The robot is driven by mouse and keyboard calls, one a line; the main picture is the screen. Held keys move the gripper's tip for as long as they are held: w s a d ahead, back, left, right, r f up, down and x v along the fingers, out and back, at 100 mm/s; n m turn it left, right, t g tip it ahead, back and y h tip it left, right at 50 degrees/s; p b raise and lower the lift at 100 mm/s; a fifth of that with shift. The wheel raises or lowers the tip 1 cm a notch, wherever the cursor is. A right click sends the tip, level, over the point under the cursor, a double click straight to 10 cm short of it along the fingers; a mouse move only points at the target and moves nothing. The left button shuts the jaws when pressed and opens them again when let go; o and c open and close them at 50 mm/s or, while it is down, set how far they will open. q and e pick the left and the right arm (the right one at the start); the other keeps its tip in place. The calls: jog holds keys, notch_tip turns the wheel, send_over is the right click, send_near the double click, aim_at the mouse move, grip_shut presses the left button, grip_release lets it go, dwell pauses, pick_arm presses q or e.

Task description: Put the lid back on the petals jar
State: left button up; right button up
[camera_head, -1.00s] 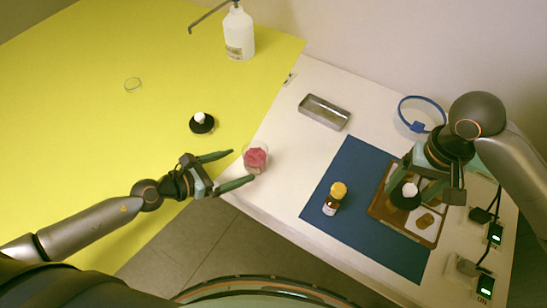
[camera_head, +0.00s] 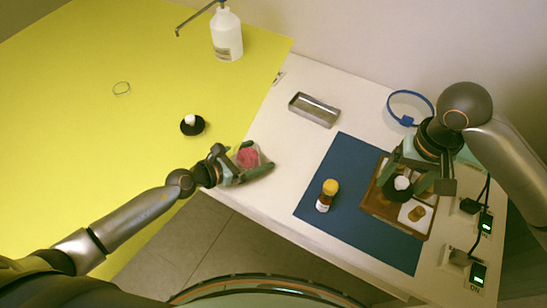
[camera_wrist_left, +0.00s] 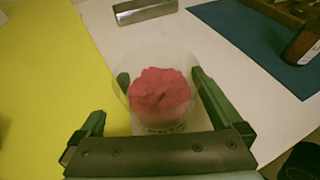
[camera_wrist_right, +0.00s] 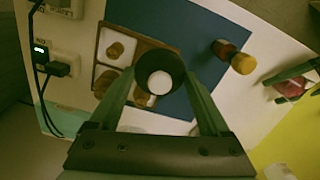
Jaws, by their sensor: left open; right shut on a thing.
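The petals jar (camera_head: 248,156) is a clear, open-topped jar of pink petals on the white table's left edge. My left gripper (camera_head: 251,164) is open with its fingers on either side of the jar, which also shows between them in the left wrist view (camera_wrist_left: 158,95). I cannot tell whether they touch it. My right gripper (camera_head: 402,183) is shut on a black round piece with a white knob (camera_wrist_right: 160,83), over the wooden tray. A similar black piece with a white knob (camera_head: 192,125) and a clear round piece (camera_head: 121,88) lie on the yellow surface. I cannot tell which is the jar's lid.
The wooden tray (camera_head: 374,203) and an amber bottle with a yellow cap (camera_head: 327,195) are on the blue mat (camera_head: 330,230). A metal tin (camera_head: 314,109), blue loop (camera_head: 407,119) and white pump bottle (camera_head: 227,38) stand further back. Power sockets and cables are at the right.

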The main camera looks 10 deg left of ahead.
pick_arm(q)
jog(key=shift+x, duration=0.75)
jog(key=c, duration=1.5)
